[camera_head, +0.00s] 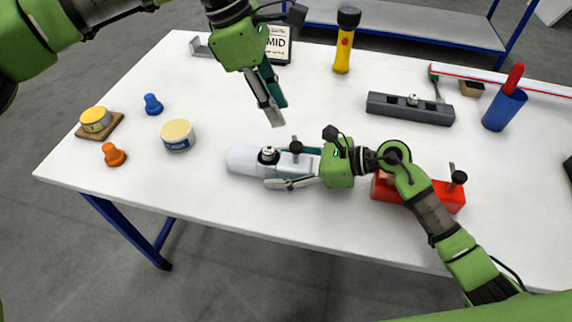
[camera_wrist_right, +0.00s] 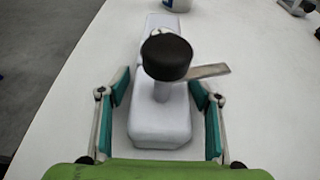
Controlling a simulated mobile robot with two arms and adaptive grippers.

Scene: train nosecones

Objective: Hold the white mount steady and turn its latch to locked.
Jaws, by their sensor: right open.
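The white mount (camera_head: 243,158) lies on the white table near its front edge. In the right wrist view the mount (camera_wrist_right: 160,125) runs away from me between my fingers. Its latch is a post with a black knob (camera_wrist_right: 166,57) and a flat metal lever (camera_wrist_right: 208,71) pointing right. The knob also shows in the head view (camera_head: 296,147). My right gripper (camera_wrist_right: 160,108) is open, one finger on each side of the mount, with gaps visible. My left gripper (camera_head: 276,112) hangs above and behind the mount, apart from it; its finger spread is unclear.
A red mount (camera_head: 447,196) lies beside my right arm; a grey mount (camera_head: 408,108) is farther back. A jar (camera_head: 178,134), orange knob (camera_head: 113,154) and blue knob (camera_head: 153,104) stand left. A flashlight (camera_head: 345,45) and blue cup (camera_head: 504,108) stand toward the back.

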